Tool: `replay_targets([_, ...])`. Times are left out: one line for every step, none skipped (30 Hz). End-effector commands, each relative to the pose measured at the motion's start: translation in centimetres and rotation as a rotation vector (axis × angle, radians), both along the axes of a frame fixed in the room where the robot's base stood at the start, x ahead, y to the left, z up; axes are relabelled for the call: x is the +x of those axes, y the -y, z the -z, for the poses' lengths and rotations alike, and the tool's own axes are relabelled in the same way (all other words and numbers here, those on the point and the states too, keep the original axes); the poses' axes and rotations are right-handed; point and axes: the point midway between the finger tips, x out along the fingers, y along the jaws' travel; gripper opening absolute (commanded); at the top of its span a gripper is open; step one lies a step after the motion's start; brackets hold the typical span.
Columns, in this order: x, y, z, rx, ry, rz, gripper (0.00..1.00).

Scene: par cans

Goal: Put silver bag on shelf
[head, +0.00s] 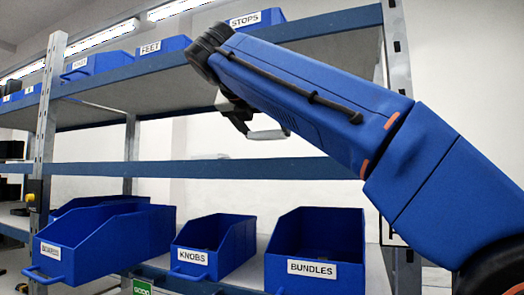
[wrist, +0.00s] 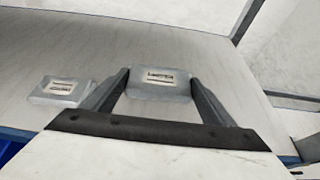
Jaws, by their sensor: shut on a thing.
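My gripper (head: 240,113) is shut on a silver bag (wrist: 160,86), a small grey packet with a printed label. The bag is between the two fingers in the wrist view (wrist: 159,78). In the head view the silver bag (head: 268,134) shows as a pale piece under my arm, above the level of the middle shelf (head: 225,171). The wrist view shows the pale shelf surface (wrist: 50,55) beneath. I cannot tell whether the held bag touches it. A second silver bag (wrist: 60,91) lies on that surface, left of my gripper.
Blue bins stand on the lower shelf, including the KNOBS bin (head: 213,245) and BUNDLES bin (head: 316,250). The top shelf holds more bins, including the STOPS bin (head: 257,19). Metal uprights (head: 47,125) frame the rack. The shelf surface beyond the bags looks clear.

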Motion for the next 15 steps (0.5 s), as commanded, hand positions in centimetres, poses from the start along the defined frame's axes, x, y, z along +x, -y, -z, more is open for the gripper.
replay_targets([-0.1, 0.1, 0.5, -0.001, 0.0, 0.0, 0.51])
replay_targets([-0.1, 0.1, 0.8, -0.001, 0.0, 0.001, 0.51])
replay_targets([0.0, 0.1, 1.1, -0.001, 0.0, 0.001, 0.51])
replay_targets([0.0, 0.1, 1.3, 0.0, 0.0, 0.001, 0.51])
replay_targets([0.0, 0.0, 1.4, 0.0, 0.0, 0.001, 0.51])
replay_targets([0.0, 0.0, 1.5, 0.001, 0.0, 0.001, 0.51])
replay_targets([0.0, 0.0, 1.6, 0.0, 0.0, 0.001, 0.51])
replay_targets([0.0, 0.0, 1.8, 0.0, 0.0, 0.0, 0.51])
replay_targets([0.0, 0.0, 2.0, -0.001, 0.0, 0.0, 0.51])
replay_targets([0.0, 0.1, 2.2, 0.0, 0.0, 0.0, 0.51])
replay_targets([-0.1, 0.1, 2.6, 0.0, 0.0, 0.0, 0.51])
replay_targets([-0.1, 0.1, 3.0, 0.0, 0.0, 0.0, 0.51])
replay_targets([-0.1, 0.1, 3.4, -0.002, -0.001, 0.0, 0.51])
replay_targets([-0.1, 0.1, 3.8, -0.001, 0.0, 0.001, 0.51])
replay_targets([0.0, 0.1, 4.2, -0.001, 0.0, 0.001, 0.51])
